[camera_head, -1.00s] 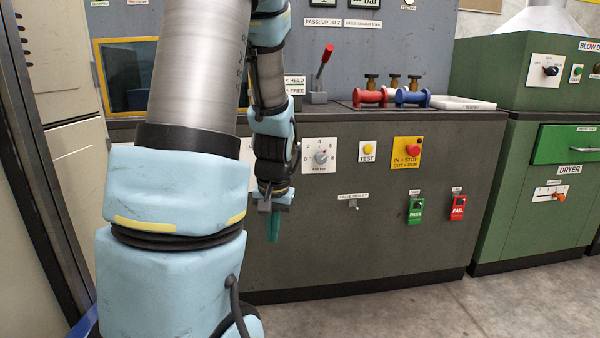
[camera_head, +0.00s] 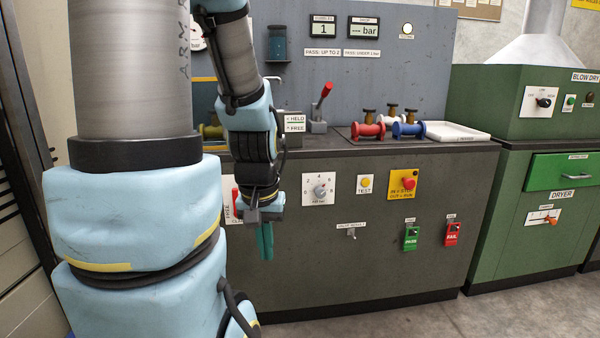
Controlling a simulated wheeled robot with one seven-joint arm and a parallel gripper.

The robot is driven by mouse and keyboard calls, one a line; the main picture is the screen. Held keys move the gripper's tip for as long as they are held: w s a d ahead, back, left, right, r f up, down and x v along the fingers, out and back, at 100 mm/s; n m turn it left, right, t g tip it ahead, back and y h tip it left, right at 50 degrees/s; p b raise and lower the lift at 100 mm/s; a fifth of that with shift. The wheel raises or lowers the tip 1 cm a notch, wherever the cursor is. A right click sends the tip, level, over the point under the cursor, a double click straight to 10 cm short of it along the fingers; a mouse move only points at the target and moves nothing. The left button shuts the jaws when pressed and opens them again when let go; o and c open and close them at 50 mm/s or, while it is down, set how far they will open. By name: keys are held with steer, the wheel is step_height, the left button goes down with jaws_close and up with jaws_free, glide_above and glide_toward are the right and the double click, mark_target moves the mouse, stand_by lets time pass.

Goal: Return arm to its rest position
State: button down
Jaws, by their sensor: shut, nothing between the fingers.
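My gripper (camera_head: 265,246) hangs at the end of my blue and grey arm, pointing down in front of the dark test bench (camera_head: 330,270). Its teal fingers are together and hold nothing. It is left of the pressure dial (camera_head: 319,188) and appears apart from the bench front. A red flanged spool (camera_head: 368,131) and a blue flanged spool (camera_head: 408,130) lie on the bench top, with brass fittings above them. An olive spool (camera_head: 211,131) is partly hidden behind my arm.
A red-handled lever (camera_head: 322,104) and a white tray (camera_head: 456,135) are on the bench top. The front carries a yellow stop plate (camera_head: 407,184), a green pass switch (camera_head: 411,238) and a red fail switch (camera_head: 452,234). A green dryer (camera_head: 540,200) stands right. Floor (camera_head: 470,318) in front is clear.

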step_height(320, 180, up, 14)
steer(key=p, duration=1.1)
steer(key=shift+p, duration=0.3)
stand_by(4.0)
